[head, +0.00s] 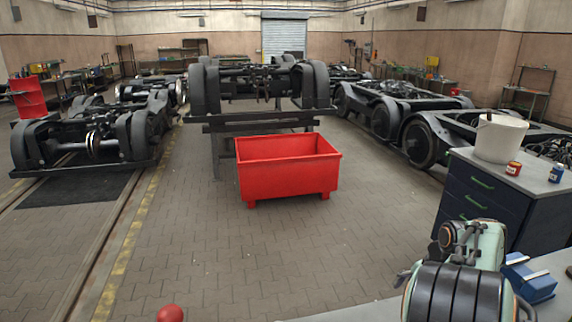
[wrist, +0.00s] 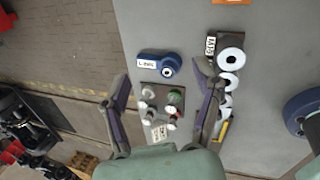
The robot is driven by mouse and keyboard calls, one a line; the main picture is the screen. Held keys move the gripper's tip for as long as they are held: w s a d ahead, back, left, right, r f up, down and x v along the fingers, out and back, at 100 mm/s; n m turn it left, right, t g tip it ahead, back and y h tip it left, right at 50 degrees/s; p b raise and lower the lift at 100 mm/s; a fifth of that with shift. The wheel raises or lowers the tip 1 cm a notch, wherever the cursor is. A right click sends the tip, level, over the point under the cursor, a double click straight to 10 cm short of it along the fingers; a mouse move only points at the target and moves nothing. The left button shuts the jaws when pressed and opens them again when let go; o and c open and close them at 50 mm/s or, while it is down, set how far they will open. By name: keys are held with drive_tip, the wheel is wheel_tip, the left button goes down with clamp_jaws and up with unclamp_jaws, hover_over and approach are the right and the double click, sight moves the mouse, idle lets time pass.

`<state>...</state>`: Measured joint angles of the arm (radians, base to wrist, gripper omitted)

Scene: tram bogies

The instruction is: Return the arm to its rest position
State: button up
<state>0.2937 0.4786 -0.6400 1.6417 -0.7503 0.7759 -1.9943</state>
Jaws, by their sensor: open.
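My gripper (wrist: 160,82) shows in the wrist view with its two dark fingers spread wide and nothing held between them. It is above a grey worktop (wrist: 180,25). A dark plate with green and grey knobs (wrist: 165,105) lies below, between the fingers in the picture. A blue labelled part (wrist: 157,62) lies just beyond the plate. In the head view, my mint-green and black arm is at the lower right, and I cannot make out the gripper there.
Near the right finger lie a holder with white rings (wrist: 230,60) and a yellow item (wrist: 223,131). A blue round part (wrist: 303,108) is at right. A blue bin (head: 530,280), a drawer cabinet (head: 480,195) with a white bucket (head: 500,138), and a red crate (head: 288,170) stand around.

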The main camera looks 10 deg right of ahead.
drive_tip(key=s+a+r+m+t+y, duration=0.1)
drive_tip(key=s+a+r, duration=0.1)
drive_tip(key=a+r, duration=0.5)
drive_tip(key=s+a+r+y, duration=0.1)
drive_tip(key=s+a+r, duration=0.15)
drive_tip(key=a, duration=0.95)
drive_tip(key=s+a+f+m, duration=0.2)
drive_tip(key=s+a+m, duration=0.2)
drive_tip(key=s+a, duration=0.4)
drive_tip(key=s+d+f+m+g+h, duration=0.1)
drive_tip(key=s+f+m+g, duration=0.3)
drive_tip(key=s+m, duration=0.7)
drive_tip(key=d+f+m, duration=0.1)
drive_tip(key=m, duration=0.2)
drive_tip(key=shift+f+h, duration=0.3)
drive_tip(key=shift+f, duration=0.05)
drive_tip(key=shift+w, duration=0.1)
